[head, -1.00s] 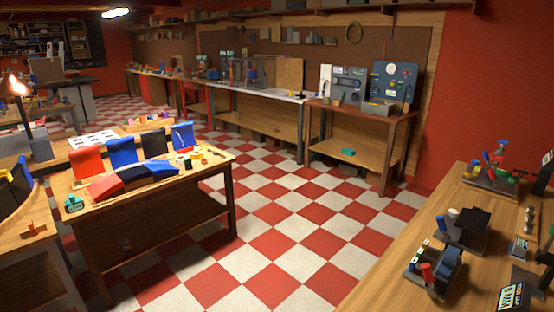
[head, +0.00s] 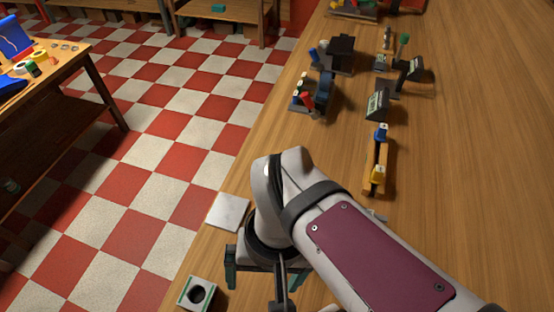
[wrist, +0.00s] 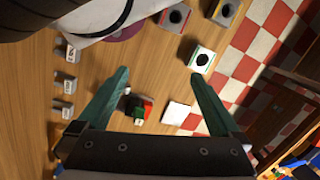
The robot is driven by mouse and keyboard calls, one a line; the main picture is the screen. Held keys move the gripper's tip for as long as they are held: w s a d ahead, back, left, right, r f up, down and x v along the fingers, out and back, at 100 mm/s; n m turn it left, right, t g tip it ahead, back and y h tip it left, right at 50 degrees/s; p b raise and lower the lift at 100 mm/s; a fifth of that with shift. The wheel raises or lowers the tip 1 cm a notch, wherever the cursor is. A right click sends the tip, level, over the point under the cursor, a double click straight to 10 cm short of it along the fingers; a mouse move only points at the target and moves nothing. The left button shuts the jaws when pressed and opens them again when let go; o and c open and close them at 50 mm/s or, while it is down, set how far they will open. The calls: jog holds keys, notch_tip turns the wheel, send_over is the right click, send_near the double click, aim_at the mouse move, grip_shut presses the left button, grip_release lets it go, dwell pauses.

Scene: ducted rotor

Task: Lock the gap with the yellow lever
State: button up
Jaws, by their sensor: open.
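A small yellow piece (head: 377,174) stands at the near end of a narrow wooden block (head: 371,158) on the wooden bench, with a blue piece (head: 380,133) at its far end. I cannot tell whether the yellow piece is the lever. No gap is clearly visible. My gripper has teal fingers and is open and empty above the bench in the wrist view (wrist: 160,76). In the head view my arm partly hides it, nearer the camera than the wooden block. Between and below the fingers in the wrist view lie a small red, green and black object (wrist: 138,108) and a white square plate (wrist: 177,113).
A pale block with a round black hole (wrist: 203,60) sits near the bench edge; it also shows in the head view (head: 197,293). Several small labelled blocks (wrist: 65,82) stand at left in the wrist view. Dark stands (head: 316,95) occupy the far bench. The bench's right side is clear.

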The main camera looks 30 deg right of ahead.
jog(key=shift+c, duration=0.2)
jog(key=w+d+n, duration=0.1)
jog(key=w+n, duration=0.1)
jog(key=w+d+n+g+h, duration=0.1)
jog(key=w+d+n, duration=0.1)
jog(key=w+d+n+g, duration=0.1)
jog(key=d+n, duration=0.1)
jog(key=shift+w+d+r+h, duration=0.1)
jog(key=shift+w+r+h, duration=0.15)
jog(key=shift+w+h, duration=0.15)
jog(key=c, duration=0.5)
jog(key=w+d+f+n+g+h, duration=0.2)
jog(key=w+d+n, duration=0.3)
jog(key=d+n, duration=0.15)
jog(key=shift+c, duration=0.2)
jog(key=x, duration=1)
jog(key=a+x, duration=0.1)
jog(key=x, duration=0.4)
jog(key=shift+s+f, duration=0.15)
jog(key=shift+f, duration=0.15)
grip_shut()
